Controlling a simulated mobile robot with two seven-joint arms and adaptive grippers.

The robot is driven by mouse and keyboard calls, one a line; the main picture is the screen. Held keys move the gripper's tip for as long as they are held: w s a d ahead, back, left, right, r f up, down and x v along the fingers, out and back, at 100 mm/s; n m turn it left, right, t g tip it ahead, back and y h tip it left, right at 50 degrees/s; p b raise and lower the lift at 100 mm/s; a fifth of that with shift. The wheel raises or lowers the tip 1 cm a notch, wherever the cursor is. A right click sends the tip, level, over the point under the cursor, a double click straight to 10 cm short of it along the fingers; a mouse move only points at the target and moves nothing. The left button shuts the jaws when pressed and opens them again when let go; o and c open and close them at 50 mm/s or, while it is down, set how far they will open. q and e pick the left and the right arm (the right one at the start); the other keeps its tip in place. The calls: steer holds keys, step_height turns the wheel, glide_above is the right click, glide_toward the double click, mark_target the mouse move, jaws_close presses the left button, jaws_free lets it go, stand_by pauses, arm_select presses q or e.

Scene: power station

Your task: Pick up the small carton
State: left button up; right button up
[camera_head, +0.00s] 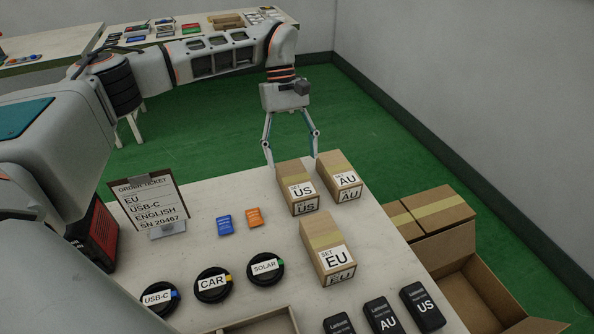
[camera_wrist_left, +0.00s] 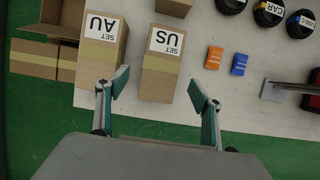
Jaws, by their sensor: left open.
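Three small cartons stand on the white table: one labelled SET US (camera_head: 297,187), one labelled SET AU (camera_head: 339,178) beside it, and one labelled SET EU (camera_head: 328,248) closer to me. My left gripper (camera_head: 291,150) is open and empty, at the table's far edge just behind the US carton. In the left wrist view, the US carton (camera_wrist_left: 160,62) lies between the lines of the open fingers (camera_wrist_left: 158,88). The AU carton (camera_wrist_left: 100,50) is left of it, near one fingertip. The EU carton (camera_wrist_left: 174,7) is mostly cut off there. My right gripper is not visible.
An order ticket (camera_head: 148,203) reads EU, USB-C, English. Blue (camera_head: 224,225) and orange (camera_head: 254,217) small items, several round labelled coils (camera_head: 212,285) and black packs (camera_head: 422,307) lie on the table. Larger cardboard boxes (camera_head: 440,211) stand to the right. Green floor lies behind.

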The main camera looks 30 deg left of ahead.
mark_target(296, 177)
arm_select(q)
steer(key=shift+d+f, duration=0.1)
steer(key=shift+f, duration=0.4)
steer(key=x, duration=0.6)
steer(key=shift+s+d+f, duration=0.2)
steer(key=shift+s+d, duration=0.05)
steer(key=shift+s, duration=0.2)
steer(key=c, duration=1.5)
